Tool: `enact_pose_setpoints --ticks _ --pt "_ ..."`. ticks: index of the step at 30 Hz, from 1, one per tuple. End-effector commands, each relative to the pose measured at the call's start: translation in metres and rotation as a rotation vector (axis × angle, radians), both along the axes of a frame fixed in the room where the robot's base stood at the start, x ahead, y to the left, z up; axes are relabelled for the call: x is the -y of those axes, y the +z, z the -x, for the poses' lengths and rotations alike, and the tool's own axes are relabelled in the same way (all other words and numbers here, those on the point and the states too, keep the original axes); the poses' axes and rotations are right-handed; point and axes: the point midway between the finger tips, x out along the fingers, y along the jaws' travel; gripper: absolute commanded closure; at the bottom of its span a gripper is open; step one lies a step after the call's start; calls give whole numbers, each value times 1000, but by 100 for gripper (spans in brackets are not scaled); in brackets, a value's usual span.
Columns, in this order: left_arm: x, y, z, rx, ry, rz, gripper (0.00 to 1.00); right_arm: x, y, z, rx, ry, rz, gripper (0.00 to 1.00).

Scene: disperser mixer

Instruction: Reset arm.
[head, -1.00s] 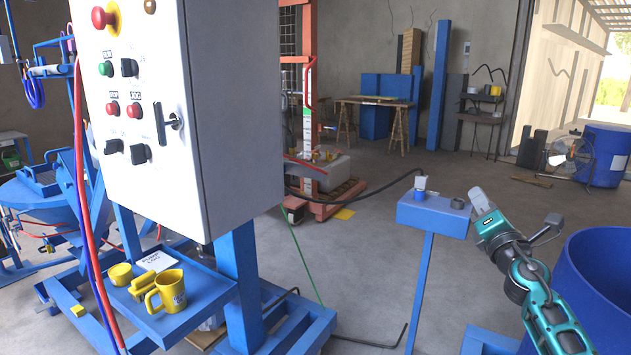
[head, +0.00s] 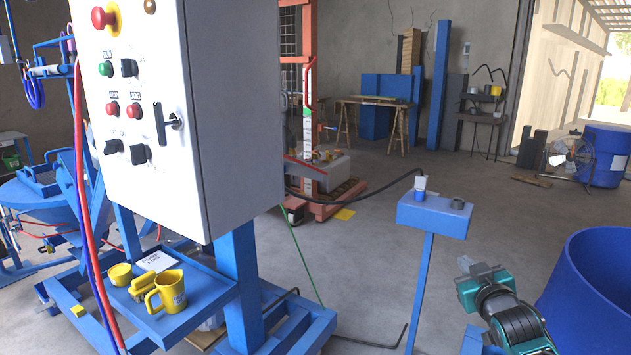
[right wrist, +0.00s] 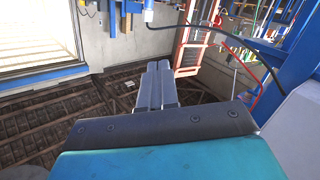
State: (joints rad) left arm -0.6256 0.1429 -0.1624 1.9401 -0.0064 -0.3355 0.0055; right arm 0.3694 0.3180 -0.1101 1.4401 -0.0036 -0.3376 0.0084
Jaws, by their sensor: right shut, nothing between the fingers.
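My right gripper (head: 465,264) is at the lower right of the head view, at the end of my teal arm. It is low, below and right of the small blue pedestal box, between the pedestal post and the blue drum. In the right wrist view its two grey fingers (right wrist: 157,84) lie side by side, shut, with nothing held. My left gripper is not in view.
The blue pedestal box (head: 435,214) and blue drum (head: 595,290) are near my right arm. The white control cabinet (head: 235,110) stands left, above a blue tray (head: 205,295) with a yellow jug (head: 166,291). Open floor (head: 370,260) lies between.

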Motion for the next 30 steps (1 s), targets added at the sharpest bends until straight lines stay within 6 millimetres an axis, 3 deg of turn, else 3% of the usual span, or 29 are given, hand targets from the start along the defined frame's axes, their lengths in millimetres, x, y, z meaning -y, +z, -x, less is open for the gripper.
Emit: enact_pose_setpoints --ticks 1,5,8,12,15,18,22,25,30 --pt "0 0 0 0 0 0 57 -10 -23 15 -32 15 -7 100" --pt "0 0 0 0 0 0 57 -36 -77 58 -114 53 -34 100" --pt "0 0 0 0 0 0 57 -59 -120 104 -188 82 -66 100" --pt "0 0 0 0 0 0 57 -89 -170 177 -297 114 -120 100" --pt "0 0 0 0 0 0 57 -108 -195 231 -369 129 -162 100" --pt "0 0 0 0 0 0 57 -122 -209 276 -431 134 -200 100" --pt "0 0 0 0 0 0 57 -133 -218 317 -484 135 -235 100" --pt "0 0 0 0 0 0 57 -138 -220 333 -506 134 -250 100" --pt "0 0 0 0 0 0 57 -139 -221 339 -513 134 -256 100"
